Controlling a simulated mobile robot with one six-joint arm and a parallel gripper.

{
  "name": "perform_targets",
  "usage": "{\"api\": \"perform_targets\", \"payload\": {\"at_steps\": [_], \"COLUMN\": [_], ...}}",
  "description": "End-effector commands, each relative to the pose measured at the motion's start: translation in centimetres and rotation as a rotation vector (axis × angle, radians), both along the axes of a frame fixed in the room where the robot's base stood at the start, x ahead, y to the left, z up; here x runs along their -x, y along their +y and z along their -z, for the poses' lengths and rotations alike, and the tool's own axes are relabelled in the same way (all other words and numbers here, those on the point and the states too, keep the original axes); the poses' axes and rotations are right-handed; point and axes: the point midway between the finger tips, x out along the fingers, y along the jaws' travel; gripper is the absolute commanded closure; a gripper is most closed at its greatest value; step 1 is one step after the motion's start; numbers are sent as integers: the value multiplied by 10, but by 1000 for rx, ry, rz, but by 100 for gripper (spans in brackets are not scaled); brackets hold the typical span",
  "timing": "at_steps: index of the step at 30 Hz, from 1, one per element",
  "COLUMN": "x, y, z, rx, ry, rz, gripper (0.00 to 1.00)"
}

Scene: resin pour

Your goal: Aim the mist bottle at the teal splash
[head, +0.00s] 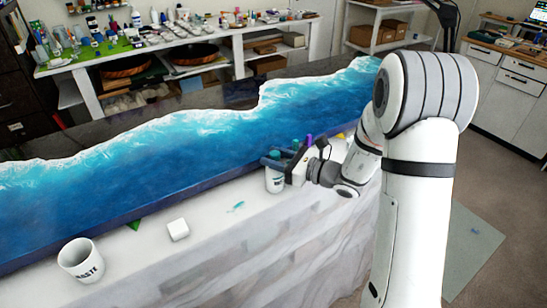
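A teal splash (237,207) lies on the white-covered bench edge, left of my gripper. A small white bottle with a teal top (275,184) stands upright or is held upright at my gripper; it looks like the mist bottle. My gripper (273,159) points left, its dark fingers at the bottle's upper part, with the bottle seemingly between them. Whether the fingers press on it is too small to tell. The bottle's nozzle direction and its contact with the bench are unclear.
A white cup marked WASTE (81,262) and a white block (178,230) stand to the left. A green piece (134,224) lies by the blue wave-patterned resin slab (190,150). Teal and purple items (309,140) stand behind my gripper. The bench around the splash is clear.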

Motion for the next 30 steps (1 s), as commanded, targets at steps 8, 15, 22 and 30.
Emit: {"api": "perform_targets", "payload": {"at_steps": [8,15,22,30], "x": [0,5,29,50], "y": [0,-12,-56,-95], "z": [0,-3,-5,-8], "rx": [0,0,1,-1], "ry": [0,-1,-1,-1], "rz": [-1,3,5,2], "gripper": [53,53,53,53]}}
